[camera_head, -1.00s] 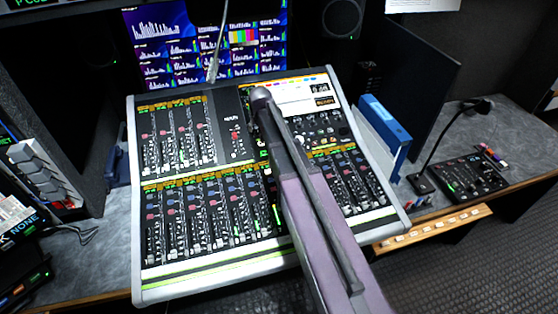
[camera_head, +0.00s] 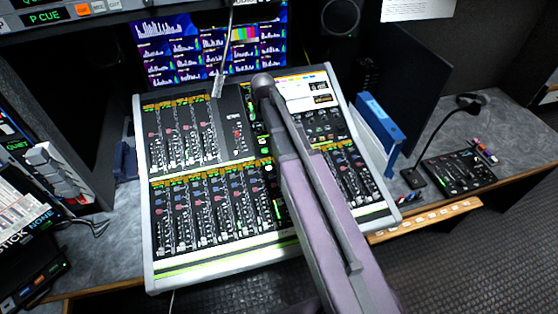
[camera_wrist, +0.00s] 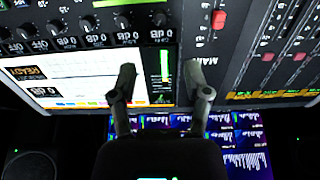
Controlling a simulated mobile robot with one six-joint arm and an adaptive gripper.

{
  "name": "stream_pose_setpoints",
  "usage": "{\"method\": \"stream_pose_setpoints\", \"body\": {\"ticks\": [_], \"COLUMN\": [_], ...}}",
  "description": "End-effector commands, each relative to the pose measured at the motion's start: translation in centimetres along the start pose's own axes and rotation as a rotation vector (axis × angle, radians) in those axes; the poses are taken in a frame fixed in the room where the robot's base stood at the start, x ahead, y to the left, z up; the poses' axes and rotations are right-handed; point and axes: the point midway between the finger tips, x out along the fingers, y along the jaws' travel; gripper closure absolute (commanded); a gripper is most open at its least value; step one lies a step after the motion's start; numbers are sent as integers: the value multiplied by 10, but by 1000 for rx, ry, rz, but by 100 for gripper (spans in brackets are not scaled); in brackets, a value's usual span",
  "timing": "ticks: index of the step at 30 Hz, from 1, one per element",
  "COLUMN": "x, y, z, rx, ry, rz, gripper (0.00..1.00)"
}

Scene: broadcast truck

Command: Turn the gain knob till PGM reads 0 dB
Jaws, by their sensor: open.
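The mixing console (camera_head: 155,275) stands on the desk in the head view, its right middle part covered by my arm. My gripper (camera_wrist: 160,72) shows in the wrist view, fingers apart and empty, over the console's bright screen (camera_wrist: 85,80). The wrist picture shows the console upside down. Small knobs run in rows above the screen, one knob (camera_wrist: 158,35) just above the gap between the fingers. Small displays (camera_wrist: 127,38) there seem to read 0 dB. I cannot tell which knob is the gain knob or find a clear PGM reading. My fingers are hidden in the head view.
Red-capped faders (camera_wrist: 219,20) lie right of the gripper in the wrist view. A blue binder (camera_head: 378,120) and a small control box (camera_head: 458,172) stand to the right. A monitor (camera_head: 165,45) is behind.

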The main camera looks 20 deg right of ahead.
Motion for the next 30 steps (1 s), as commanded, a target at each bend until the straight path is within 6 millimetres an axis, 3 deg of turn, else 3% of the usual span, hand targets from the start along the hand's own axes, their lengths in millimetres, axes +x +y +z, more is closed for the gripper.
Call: {"method": "stream_pose_setpoints", "body": {"ticks": [6, 30], "x": [-24, -49], "y": [0, 0], "z": [-1, 112], "rx": [0, 0], "ry": [0, -186], "rz": [0, 1], "gripper": [38, 38]}}
